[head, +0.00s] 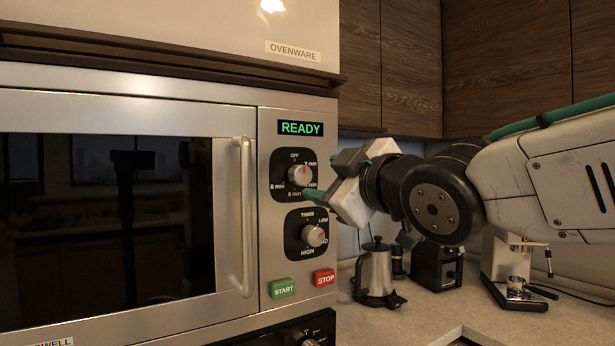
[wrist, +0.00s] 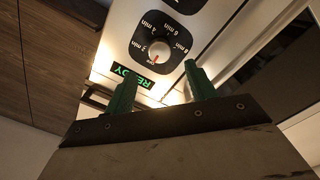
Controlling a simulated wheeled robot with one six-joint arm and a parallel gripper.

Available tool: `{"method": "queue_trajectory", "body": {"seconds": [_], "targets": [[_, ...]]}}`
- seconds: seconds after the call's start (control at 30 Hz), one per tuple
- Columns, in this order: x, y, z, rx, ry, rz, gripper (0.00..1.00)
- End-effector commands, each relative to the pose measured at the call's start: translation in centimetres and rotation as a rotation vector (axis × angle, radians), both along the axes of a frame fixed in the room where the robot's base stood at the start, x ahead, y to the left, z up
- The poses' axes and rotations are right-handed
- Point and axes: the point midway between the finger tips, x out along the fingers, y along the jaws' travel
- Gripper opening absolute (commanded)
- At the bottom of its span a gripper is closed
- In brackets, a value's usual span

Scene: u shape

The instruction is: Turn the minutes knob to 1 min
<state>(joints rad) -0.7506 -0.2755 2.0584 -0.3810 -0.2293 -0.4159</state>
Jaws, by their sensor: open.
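The minutes knob (head: 299,174) is a round silver dial with a red pointer mark on a black plate of the microwave panel, below the green READY display (head: 300,128). Its red mark sits at the upper side, near the OFF label. The wrist view shows the knob (wrist: 158,50) upside down, beyond and roughly between the green fingertips. My gripper (head: 336,180) is just right of the knob in the head view, in front of the panel's right edge. In the wrist view my gripper (wrist: 160,88) has its fingers apart with nothing between them. No contact with the knob is visible.
A second knob (head: 314,236), for power, sits below, above the green START button (head: 282,288) and red STOP button (head: 324,278). The microwave's vertical door handle (head: 244,215) stands out at left. A kettle (head: 376,270) and coffee machine (head: 515,275) stand on the counter at right.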

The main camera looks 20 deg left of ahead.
Motion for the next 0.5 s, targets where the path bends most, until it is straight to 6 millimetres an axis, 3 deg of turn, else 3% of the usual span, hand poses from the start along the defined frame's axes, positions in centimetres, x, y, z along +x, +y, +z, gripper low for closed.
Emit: {"method": "queue_trajectory", "body": {"seconds": [0.3,0.5], "targets": [[3.4,3.7,-0.1,0.000,0.003,-0.001,0.56],[4.7,5.0,0.0,0.001,0.003,-0.001,0.56]]}}
